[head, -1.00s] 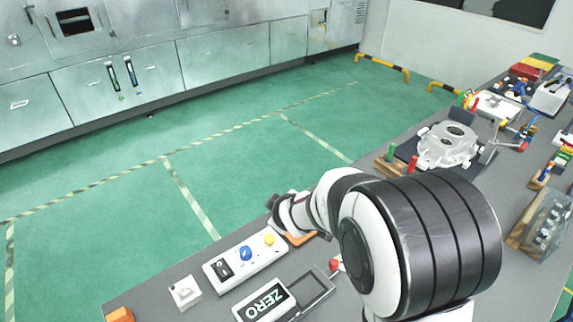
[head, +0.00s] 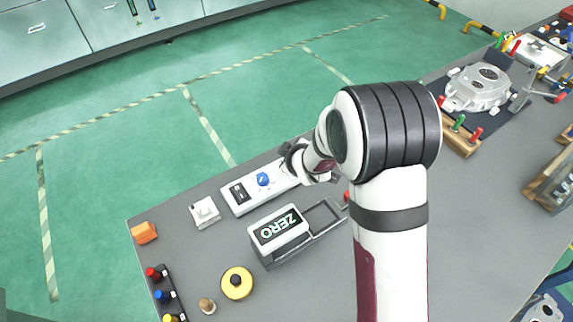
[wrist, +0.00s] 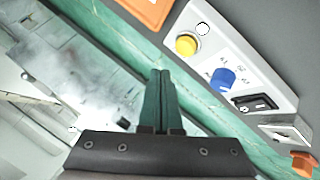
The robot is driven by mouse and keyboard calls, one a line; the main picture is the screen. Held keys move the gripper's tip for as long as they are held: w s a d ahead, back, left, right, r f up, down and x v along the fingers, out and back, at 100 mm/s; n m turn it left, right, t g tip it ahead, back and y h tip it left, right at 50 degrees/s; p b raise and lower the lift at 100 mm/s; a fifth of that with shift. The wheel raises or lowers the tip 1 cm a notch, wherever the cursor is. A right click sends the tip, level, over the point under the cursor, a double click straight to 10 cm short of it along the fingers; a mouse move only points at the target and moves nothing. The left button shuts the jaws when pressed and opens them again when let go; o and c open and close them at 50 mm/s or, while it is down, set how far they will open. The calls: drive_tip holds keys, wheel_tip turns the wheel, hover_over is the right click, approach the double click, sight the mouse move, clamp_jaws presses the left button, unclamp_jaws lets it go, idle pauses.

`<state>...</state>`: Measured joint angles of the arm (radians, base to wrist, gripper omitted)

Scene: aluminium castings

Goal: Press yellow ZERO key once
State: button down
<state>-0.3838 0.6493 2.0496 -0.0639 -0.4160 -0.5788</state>
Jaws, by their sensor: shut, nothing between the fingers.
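A white control panel (head: 242,197) lies on the grey bench in the head view. In the wrist view it (wrist: 246,71) carries a round yellow key (wrist: 187,44), a blue knob (wrist: 222,79) and a black switch (wrist: 256,103). My wrist hides the yellow key in the head view. My gripper (wrist: 160,76) is shut and empty, its fingertips to the lower left of the yellow key in the wrist view, apart from it in the picture. A box with a ZERO sign (head: 279,228) stands in front of the panel.
A white switch block (head: 205,212) and an orange block (head: 144,233) lie left of the panel. A yellow disc with a dark centre (head: 237,283) sits nearer. A casting (head: 478,88) stands at the right. An orange part (wrist: 146,10) shows beside the panel.

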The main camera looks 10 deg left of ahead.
drive_tip(key=shift+f, duration=1.35)
idle(1.0)
drive_tip(key=shift+f, duration=0.4)
drive_tip(key=shift+f, duration=0.45)
idle(0.5)
drive_tip(key=shift+r, duration=0.9)
drive_tip(key=shift+r, duration=2.5)
